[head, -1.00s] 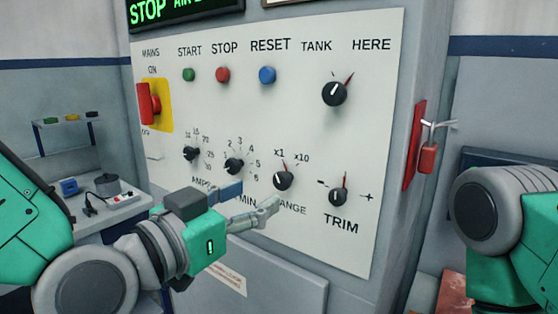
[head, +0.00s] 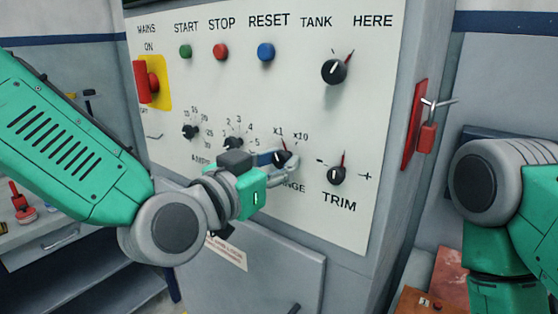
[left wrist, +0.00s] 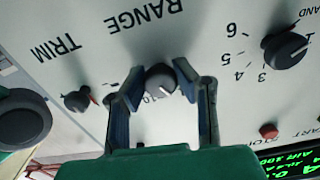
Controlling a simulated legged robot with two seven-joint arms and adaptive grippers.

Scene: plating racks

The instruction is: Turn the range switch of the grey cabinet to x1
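The range switch (head: 281,160) is a small black knob low on the panel of the grey cabinet (head: 225,100), under the labels x1 and x10. The left wrist view shows this knob (left wrist: 160,79) upside down, its white mark pointing to the lower right. My left gripper (head: 284,160) is at the knob, partly covering it and the word RANGE. In the left wrist view its blue-grey fingers (left wrist: 158,80) stand spread, one on each side of the knob, with small gaps that make contact hard to tell. My right gripper is out of view.
The trim knob (head: 337,175) sits right of the range switch, and another dial (head: 233,144) sits to its left. The tank knob (head: 333,72) is above. A red padlock (head: 427,137) hangs on the cabinet's right side. A workbench (head: 45,235) stands at the left.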

